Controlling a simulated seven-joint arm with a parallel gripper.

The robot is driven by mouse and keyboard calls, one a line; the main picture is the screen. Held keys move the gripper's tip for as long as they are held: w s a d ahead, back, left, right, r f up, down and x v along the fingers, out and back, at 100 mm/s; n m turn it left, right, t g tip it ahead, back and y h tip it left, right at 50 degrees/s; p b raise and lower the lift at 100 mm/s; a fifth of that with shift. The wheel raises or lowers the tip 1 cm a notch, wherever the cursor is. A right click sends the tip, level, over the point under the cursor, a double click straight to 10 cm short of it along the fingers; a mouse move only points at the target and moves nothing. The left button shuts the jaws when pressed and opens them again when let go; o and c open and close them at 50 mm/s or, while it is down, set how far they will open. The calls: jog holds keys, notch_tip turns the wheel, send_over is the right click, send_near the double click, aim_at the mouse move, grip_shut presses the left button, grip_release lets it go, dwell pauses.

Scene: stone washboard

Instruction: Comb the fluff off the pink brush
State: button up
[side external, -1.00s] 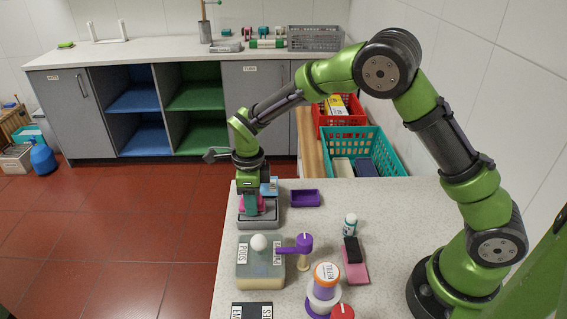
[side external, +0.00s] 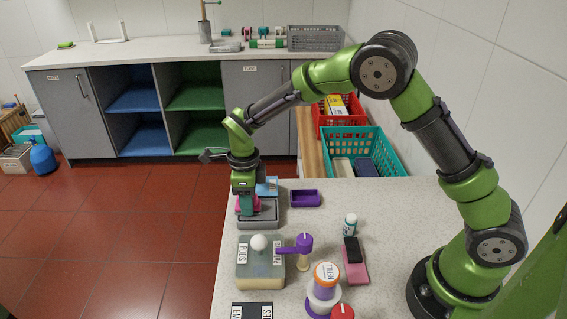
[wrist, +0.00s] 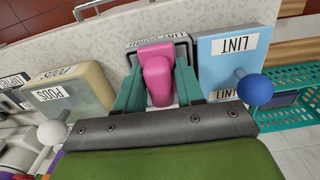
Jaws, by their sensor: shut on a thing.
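My gripper (side external: 247,205) is at the far left part of the worktop, over the grey tray (side external: 270,219). In the wrist view its teal fingers (wrist: 158,88) are shut on the pink brush (wrist: 158,75), one on each side. The brush shows as a small pink patch (side external: 239,206) behind the fingers in the side view. The tray's dark rim (wrist: 187,45) shows around the brush's far end in the wrist view. Fluff and the brush's underside are hidden, and I cannot tell whether the brush touches the tray.
A light-blue LINT box (wrist: 225,60) with a blue knob stands close beside the tray. The PODS box (side external: 262,272) with a white knob stands in front. A purple tray (side external: 305,198), small bottle (side external: 350,224) and labelled jar (side external: 326,280) stand to the right.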

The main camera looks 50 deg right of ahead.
aim_at(268, 210)
jog(key=shift+s+d, duration=1.6)
jog(key=shift+w+a, duration=1.6)
jog(key=shift+a, duration=0.05)
jog(key=shift+s+d, duration=1.5)
jog(key=shift+d, duration=0.05)
jog(key=shift+w+a, duration=1.45)
jog(key=shift+s+d, duration=1.45)
jog(key=shift+s+d+r, duration=0.1)
jog(key=shift+s+d, duration=0.05)
notch_tip(268, 210, up, 8)
